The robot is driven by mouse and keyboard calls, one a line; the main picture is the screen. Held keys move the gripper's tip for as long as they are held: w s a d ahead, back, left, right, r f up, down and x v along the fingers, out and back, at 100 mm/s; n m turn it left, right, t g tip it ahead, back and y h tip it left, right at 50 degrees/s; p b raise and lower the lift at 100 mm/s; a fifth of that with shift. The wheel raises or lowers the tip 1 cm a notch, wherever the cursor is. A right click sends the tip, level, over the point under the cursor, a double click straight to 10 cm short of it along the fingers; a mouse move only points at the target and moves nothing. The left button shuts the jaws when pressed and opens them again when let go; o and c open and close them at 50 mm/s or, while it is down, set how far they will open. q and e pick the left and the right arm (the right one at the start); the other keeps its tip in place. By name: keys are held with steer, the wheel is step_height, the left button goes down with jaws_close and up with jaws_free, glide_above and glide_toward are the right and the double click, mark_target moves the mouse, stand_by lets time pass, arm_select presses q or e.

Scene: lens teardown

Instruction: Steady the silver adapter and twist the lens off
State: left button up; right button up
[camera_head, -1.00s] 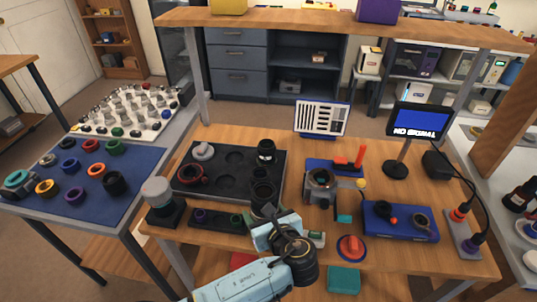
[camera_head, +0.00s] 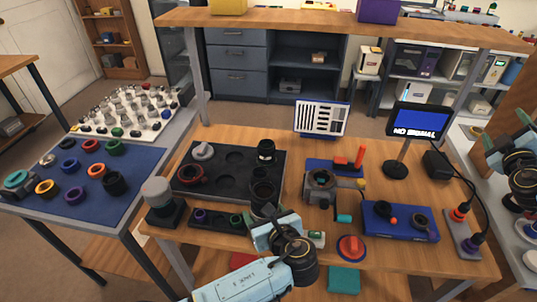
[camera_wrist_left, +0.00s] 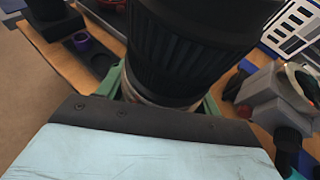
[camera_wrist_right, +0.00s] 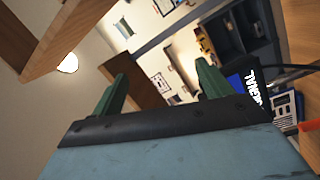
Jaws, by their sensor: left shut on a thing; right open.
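The black ribbed lens (camera_head: 263,190) stands upright at the front of the bench, and it fills the upper middle of the left wrist view (camera_wrist_left: 185,50). A thin strip of the silver adapter (camera_wrist_left: 135,95) shows under it; the rest is hidden by the lens and my gripper. My left gripper (camera_head: 268,212) is shut on the adapter, with its green fingers either side below the lens. My right gripper (camera_head: 492,150) is at the right edge of the head view, far from the lens. Its green fingers are open and empty in the right wrist view (camera_wrist_right: 160,90).
A dark tray (camera_head: 225,185) with lens parts lies behind and left of the lens. A camera body (camera_head: 322,183) is close to its right. Farther right are a blue box (camera_head: 400,222) and a small monitor (camera_head: 418,120). A grey-capped black post (camera_head: 160,200) stands left.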

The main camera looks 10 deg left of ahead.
steer(key=w+a+r+m+g+h, duration=0.1)
steer(key=w+a+m+h, duration=0.1)
steer(key=a+m, duration=0.35)
steer(key=w+a+r+m+g+h, duration=0.1)
steer(key=w+a+r+m+g, duration=0.15)
steer(key=a, duration=0.65)
steer(key=n+g+y, duration=0.5)
steer(key=g+y, duration=0.2)
steer(key=g, duration=0.7)
glide_toward(264, 190)
steer(key=shift+t, duration=0.25)
steer(key=f, duration=0.7)
steer(key=w+f, duration=0.1)
steer(key=f, duration=0.2)
steer(key=shift+a+f, duration=0.15)
steer(key=shift+a, duration=0.25)
